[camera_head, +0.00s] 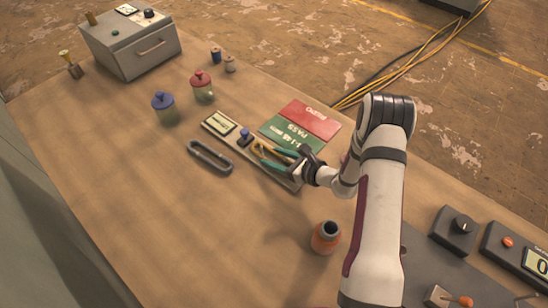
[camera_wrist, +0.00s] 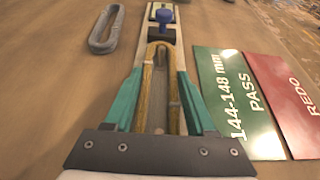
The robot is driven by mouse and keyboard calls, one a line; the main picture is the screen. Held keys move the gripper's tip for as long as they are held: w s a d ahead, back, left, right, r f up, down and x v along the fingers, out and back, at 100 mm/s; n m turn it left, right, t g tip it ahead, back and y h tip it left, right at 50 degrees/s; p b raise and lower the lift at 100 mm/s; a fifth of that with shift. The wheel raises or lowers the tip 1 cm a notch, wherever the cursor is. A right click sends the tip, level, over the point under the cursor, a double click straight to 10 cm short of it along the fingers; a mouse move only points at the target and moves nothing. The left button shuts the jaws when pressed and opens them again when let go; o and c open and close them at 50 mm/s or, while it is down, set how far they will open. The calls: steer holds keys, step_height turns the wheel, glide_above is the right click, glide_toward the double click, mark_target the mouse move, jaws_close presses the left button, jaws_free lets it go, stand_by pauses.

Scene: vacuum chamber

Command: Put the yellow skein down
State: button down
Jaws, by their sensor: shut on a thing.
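The yellow skein (camera_wrist: 148,86) is a long narrow loop between the teal fingers of my gripper (camera_wrist: 160,82), which is shut on it. In the head view the skein (camera_head: 257,150) and my gripper (camera_head: 276,157) are over the long pale gauge (camera_head: 213,130). The gauge has a small display (camera_head: 223,124) at its far end and a blue-knobbed dark block (camera_head: 245,136) near the skein's far end. A dark upright shape shows inside the loop in the wrist view. I cannot tell whether the skein touches the gauge.
A grey skein (camera_head: 210,158) lies left of the gauge. A green PASS mat (camera_head: 287,132) and a red REDO mat (camera_head: 311,118) lie to its right. Blue-lidded (camera_head: 164,107) and red-lidded (camera_head: 202,87) jars stand behind. An orange jar (camera_head: 325,238) stands in front.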

step_height(320, 180, up, 10)
steer(key=f, duration=0.1)
steer(key=w+d+r+m+t+h, duration=0.1)
steer(key=w+d+m+t+h, duration=0.1)
steer(key=d, duration=1.1)
steer(key=w+d+m+t+h, duration=0.1)
steer(key=w+d+m+h, duration=0.1)
steer(key=d, duration=1)
glide_above(325, 131)
steer(key=shift+m+h, duration=0.3)
step_height(325, 131, down, 7)
steer(key=shift+s+r, duration=0.15)
steer(key=shift+r, duration=0.05)
step_height(325, 131, down, 4)
steer(key=shift+f, duration=0.1)
steer(key=shift+c, duration=1.1)
jaws_free()
